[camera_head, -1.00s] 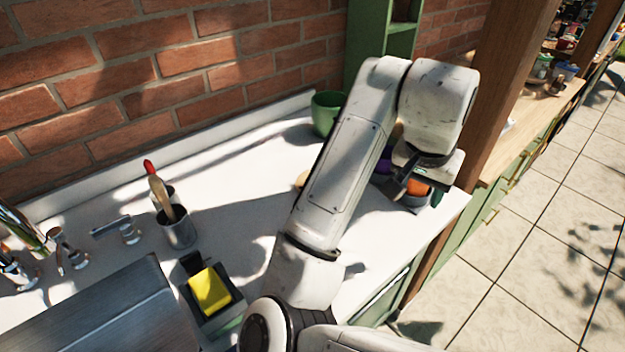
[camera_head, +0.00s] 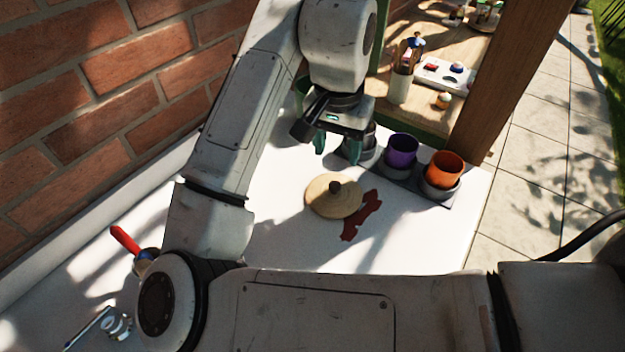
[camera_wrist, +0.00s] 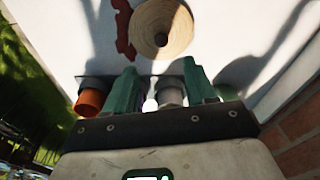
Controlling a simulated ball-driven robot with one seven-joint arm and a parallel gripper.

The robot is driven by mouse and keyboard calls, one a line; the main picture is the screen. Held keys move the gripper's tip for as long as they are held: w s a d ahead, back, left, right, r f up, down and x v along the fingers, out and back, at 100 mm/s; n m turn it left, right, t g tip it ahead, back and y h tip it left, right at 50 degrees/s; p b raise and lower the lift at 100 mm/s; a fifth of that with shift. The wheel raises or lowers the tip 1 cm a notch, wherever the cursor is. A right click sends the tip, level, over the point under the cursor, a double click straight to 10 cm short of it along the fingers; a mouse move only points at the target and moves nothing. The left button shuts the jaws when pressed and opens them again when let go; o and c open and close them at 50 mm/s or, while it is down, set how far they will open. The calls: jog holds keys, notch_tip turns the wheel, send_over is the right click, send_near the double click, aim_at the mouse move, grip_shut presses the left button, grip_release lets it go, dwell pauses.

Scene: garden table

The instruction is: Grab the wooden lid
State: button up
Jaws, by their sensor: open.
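The round wooden lid (camera_head: 328,197) with a dark knob on top lies flat on the white counter in the head view. It also shows at the top of the wrist view (camera_wrist: 163,32), where its upper edge is cut off. My gripper (camera_head: 334,146) is above and behind the lid in the head view, apart from it. Its green fingers also show in the wrist view (camera_wrist: 162,92), spread with nothing held between them.
A dark red bone-shaped piece (camera_head: 361,214) lies right of the lid. Behind it a dark tray (camera_head: 408,180) holds a purple cup (camera_head: 401,150) and an orange cup (camera_head: 445,168) in grey holders. A green pot (camera_head: 303,92) is partly hidden by my arm. The counter in front of the lid is clear.

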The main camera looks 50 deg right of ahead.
send_over(335, 184)
jog(key=f, duration=0.4)
jog(key=shift+w+a+f, duration=0.15)
jog(key=shift+a+f, duration=0.25)
jog(key=shift+d+f, duration=0.2)
jog(key=shift+f, duration=1.3)
jog(key=shift+d+f, duration=0.15)
jog(key=shift+f, duration=1.3)
grip_shut()
